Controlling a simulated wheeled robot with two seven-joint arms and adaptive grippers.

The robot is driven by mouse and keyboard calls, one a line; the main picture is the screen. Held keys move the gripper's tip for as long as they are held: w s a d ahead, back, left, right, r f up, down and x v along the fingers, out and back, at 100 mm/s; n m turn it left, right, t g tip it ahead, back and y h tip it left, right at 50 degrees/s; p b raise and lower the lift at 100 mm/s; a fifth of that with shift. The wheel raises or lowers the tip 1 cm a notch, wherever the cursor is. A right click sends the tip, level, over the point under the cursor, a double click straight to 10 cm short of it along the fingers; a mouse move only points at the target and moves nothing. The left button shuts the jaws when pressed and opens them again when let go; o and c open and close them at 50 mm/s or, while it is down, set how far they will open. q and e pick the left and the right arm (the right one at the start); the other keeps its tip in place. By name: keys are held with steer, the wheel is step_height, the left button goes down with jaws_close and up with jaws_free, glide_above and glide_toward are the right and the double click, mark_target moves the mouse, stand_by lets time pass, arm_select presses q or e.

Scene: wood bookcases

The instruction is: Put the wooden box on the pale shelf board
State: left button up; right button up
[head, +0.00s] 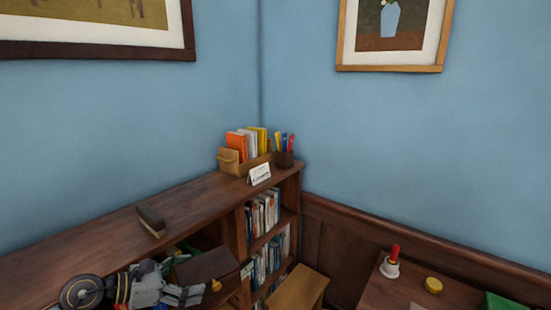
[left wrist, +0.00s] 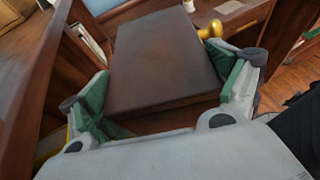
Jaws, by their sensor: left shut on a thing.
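The dark brown wooden box (head: 205,265) is in my left gripper (head: 177,282), in front of the bookcase at the lower left of the head view. In the left wrist view the box (left wrist: 165,60) fills the space between the green-padded fingers of my left gripper (left wrist: 165,108), which are shut on its sides. The box looks tilted in the head view. I cannot pick out the pale shelf board with certainty; the box and arm hide part of the bookcase. My right gripper is not in view.
The bookcase top (head: 120,235) carries a dark brush-like block (head: 151,221), a wooden organizer (head: 233,167), a pen cup (head: 284,158) and a small card (head: 259,174). Books (head: 263,215) fill the right shelves. A light wooden stool-like piece (head: 298,290) and a table with a red-handled bell (head: 390,265) stand right.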

arm_select(q)
steer(key=shift+s+f, duration=0.45)
steer(key=shift+f, duration=0.35)
steer(key=shift+s+f, duration=0.45)
steer(key=shift+f, duration=0.35)
steer(key=shift+s+d, duration=0.1)
steer(key=shift+s, duration=0.05)
